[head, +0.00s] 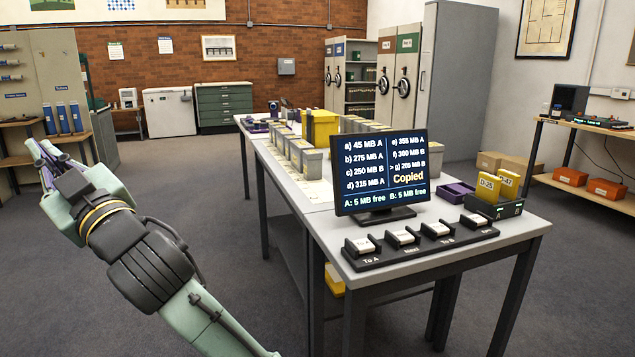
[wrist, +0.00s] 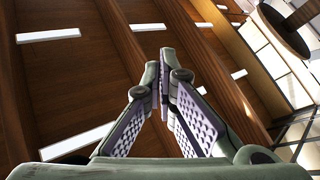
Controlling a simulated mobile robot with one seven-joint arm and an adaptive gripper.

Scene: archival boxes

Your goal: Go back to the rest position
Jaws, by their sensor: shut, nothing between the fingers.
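My gripper (head: 42,160) is at the left of the head view, raised above the floor and well apart from the table. My arm reaches up to it from the bottom of the picture. In the wrist view my gripper (wrist: 161,95) has its two fingers drawn together at the tips, with nothing between them. Behind the fingers that view shows a brown wood-like surface with white light strips.
A grey table (head: 500,240) stands right of my arm. It bears a monitor (head: 382,172) reading "Copied", a black switch panel (head: 420,240), yellow cartridges (head: 488,190) and grey boxes (head: 312,162). A shelf (head: 20,160) stands behind my gripper. The floor (head: 225,210) between is clear.

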